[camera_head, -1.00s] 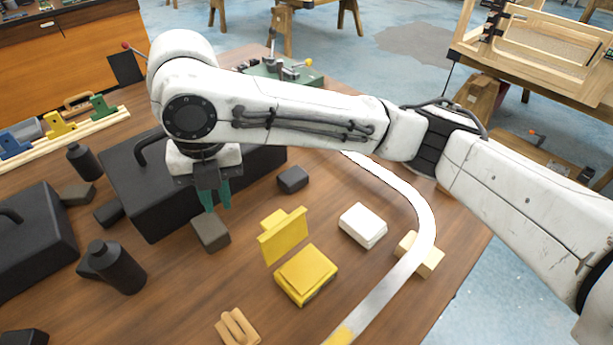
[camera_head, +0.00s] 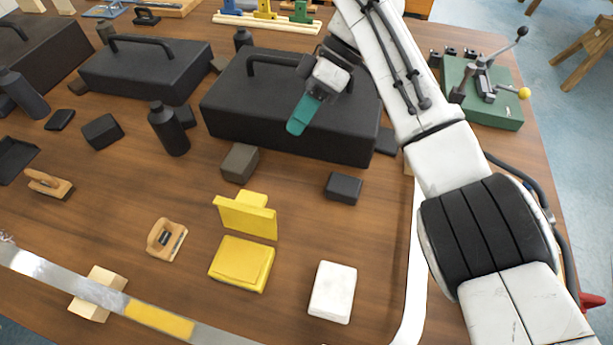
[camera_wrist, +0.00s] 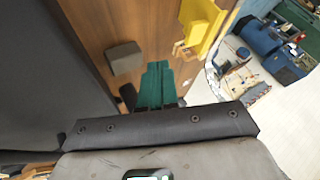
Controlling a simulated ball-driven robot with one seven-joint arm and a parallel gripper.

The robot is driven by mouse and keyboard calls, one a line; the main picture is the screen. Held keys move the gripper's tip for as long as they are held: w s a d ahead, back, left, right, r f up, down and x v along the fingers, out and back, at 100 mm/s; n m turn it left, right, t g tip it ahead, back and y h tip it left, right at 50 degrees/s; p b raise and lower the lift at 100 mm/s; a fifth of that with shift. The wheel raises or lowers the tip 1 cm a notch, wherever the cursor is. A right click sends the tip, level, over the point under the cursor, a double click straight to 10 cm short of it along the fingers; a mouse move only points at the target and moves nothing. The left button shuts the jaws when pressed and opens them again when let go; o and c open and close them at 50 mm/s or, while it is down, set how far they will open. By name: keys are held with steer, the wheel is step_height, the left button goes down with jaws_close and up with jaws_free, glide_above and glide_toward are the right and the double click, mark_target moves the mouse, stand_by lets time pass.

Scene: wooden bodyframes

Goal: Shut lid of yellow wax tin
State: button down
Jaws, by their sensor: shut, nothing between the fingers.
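The yellow wax tin (camera_head: 241,264) sits on the wooden table in the head view. Its yellow lid (camera_head: 246,219) stands up along the tin's far edge, so the tin is open. In the wrist view a yellow part of it (camera_wrist: 204,28) shows at the top, partly cut off by the frame. My gripper (camera_head: 298,120) has green fingers that are shut and empty. It hangs in front of the large black case, beyond the tin and up to its right, apart from it. The green fingers also show in the wrist view (camera_wrist: 157,84).
A black case (camera_head: 290,115) stands behind. A dark grey block (camera_head: 240,163), a black block (camera_head: 343,188) and a white block (camera_head: 332,291) lie around the tin. A small wooden plane (camera_head: 166,240) is to its left. A metal strip (camera_head: 60,276) curves along the front.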

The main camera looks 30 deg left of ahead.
mark_target(252, 212)
steer(key=s+a+f+p, duration=0.1)
steer(key=s+f+p, duration=0.2)
steer(key=s+f, duration=0.4)
steer(key=shift+s+a, duration=0.4)
steer(key=shift+s, duration=0.9)
steer(key=shift+a, duration=0.1)
